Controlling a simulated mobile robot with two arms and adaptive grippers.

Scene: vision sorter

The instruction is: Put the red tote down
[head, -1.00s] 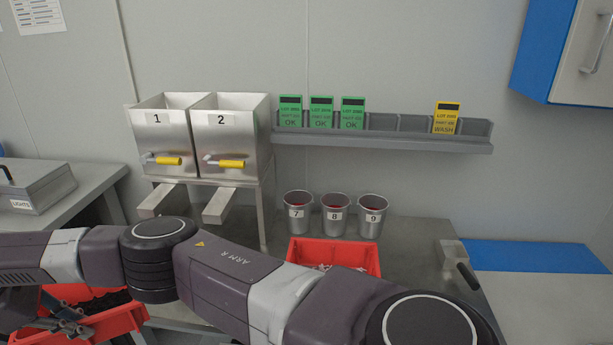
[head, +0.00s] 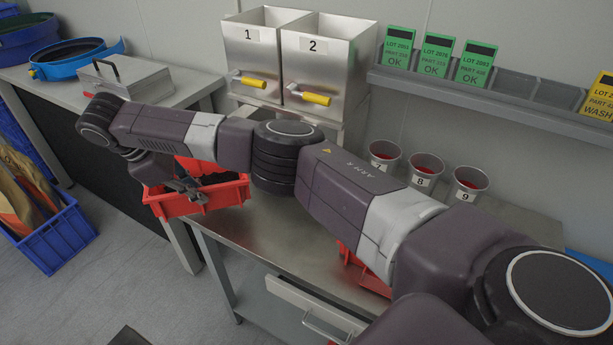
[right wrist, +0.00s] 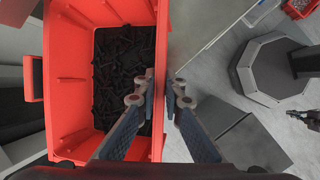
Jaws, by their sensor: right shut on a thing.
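A red tote (head: 222,196) holding dark parts hangs between the left counter and the steel bench, near the bench's left end. My right gripper (head: 187,188) is shut on its near wall. In the right wrist view the tote (right wrist: 75,60) is full of small black parts, and my right fingers (right wrist: 165,92) straddle its right wall. Whether the tote's underside touches anything is hidden. A second red tote (head: 362,270) sits on the steel bench, mostly hidden behind my right arm. My left gripper is not in view.
The steel bench (head: 262,232) has bare room left of the second tote. Hoppers 1 (head: 250,55) and 2 (head: 318,62) stand behind it, with cups (head: 424,172) to the right. The left counter (head: 45,80) carries a metal box (head: 125,80). A blue crate (head: 55,235) stands on the floor.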

